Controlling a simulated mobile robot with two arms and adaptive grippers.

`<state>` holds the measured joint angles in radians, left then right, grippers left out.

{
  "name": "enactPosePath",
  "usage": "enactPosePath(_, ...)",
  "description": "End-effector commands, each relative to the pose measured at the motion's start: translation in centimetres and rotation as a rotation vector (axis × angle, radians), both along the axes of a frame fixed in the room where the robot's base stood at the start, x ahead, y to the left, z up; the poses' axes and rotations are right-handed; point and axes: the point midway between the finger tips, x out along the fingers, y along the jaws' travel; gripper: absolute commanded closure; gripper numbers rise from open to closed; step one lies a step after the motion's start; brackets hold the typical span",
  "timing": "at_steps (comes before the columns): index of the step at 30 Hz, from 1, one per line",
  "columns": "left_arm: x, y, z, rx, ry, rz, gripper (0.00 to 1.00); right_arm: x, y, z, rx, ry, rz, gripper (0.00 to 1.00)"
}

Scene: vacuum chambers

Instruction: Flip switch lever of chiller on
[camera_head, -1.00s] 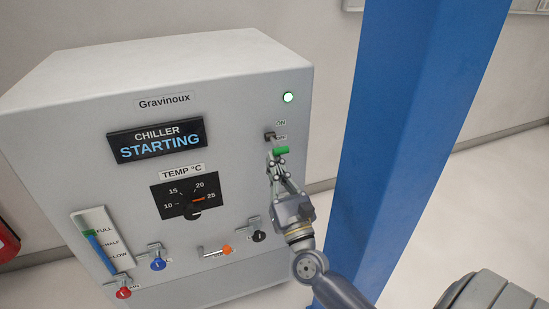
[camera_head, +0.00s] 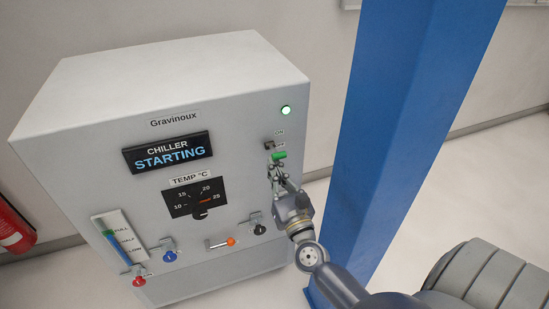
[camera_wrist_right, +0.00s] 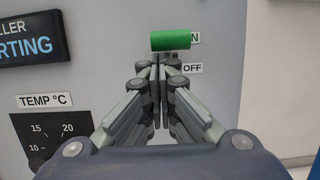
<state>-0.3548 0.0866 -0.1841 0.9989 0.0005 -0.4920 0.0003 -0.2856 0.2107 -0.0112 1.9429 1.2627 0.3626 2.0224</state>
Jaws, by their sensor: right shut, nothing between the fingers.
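The chiller (camera_head: 100,107) is a grey box with a display (camera_head: 168,152) reading "CHILLER STARTING". A green light (camera_head: 286,110) glows at its upper right. Below the light is the switch, with ON and OFF labels and a green-tipped lever (camera_head: 279,156). In the right wrist view the green tip (camera_wrist_right: 171,40) is beside the ON label (camera_wrist_right: 195,37), above the OFF label (camera_wrist_right: 192,68). My right gripper (camera_head: 277,167) is shut and empty, just below the green tip; its fingertips (camera_wrist_right: 158,68) show in the wrist view. I cannot tell whether they touch the lever. My left gripper is not in view.
A blue pillar (camera_head: 400,130) stands right of the chiller, close to my right arm. A temperature dial (camera_head: 197,197) and several valves, including a red one (camera_head: 139,281), are on the chiller front. A red extinguisher (camera_head: 14,228) is at the far left.

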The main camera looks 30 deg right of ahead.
Motion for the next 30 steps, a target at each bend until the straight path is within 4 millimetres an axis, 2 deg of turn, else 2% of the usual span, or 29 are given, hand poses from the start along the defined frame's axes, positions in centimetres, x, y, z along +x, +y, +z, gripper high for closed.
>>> enactPosePath(1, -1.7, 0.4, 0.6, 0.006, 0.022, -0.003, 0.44, -0.1, 0.0, 0.8, 0.006, 0.016, -0.001, 1.0)
enactPosePath(2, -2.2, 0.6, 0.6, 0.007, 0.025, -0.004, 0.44, -0.1, 0.0, 0.8, 0.009, 0.026, -0.001, 1.0)
enactPosePath(4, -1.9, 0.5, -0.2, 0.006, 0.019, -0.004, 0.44, -0.1, 0.0, -0.1, 0.007, 0.024, 0.0, 1.0)
enactPosePath(13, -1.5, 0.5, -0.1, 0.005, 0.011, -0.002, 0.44, -0.7, 0.2, -0.3, 0.005, 0.025, 0.002, 1.0)
enactPosePath(24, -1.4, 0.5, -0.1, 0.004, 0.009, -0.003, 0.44, -5.7, 1.4, -1.3, 0.005, 0.026, 0.002, 1.0)
enactPosePath(30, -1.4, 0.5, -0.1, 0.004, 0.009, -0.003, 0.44, -7.4, 1.8, -1.6, 0.005, 0.023, 0.001, 1.0)
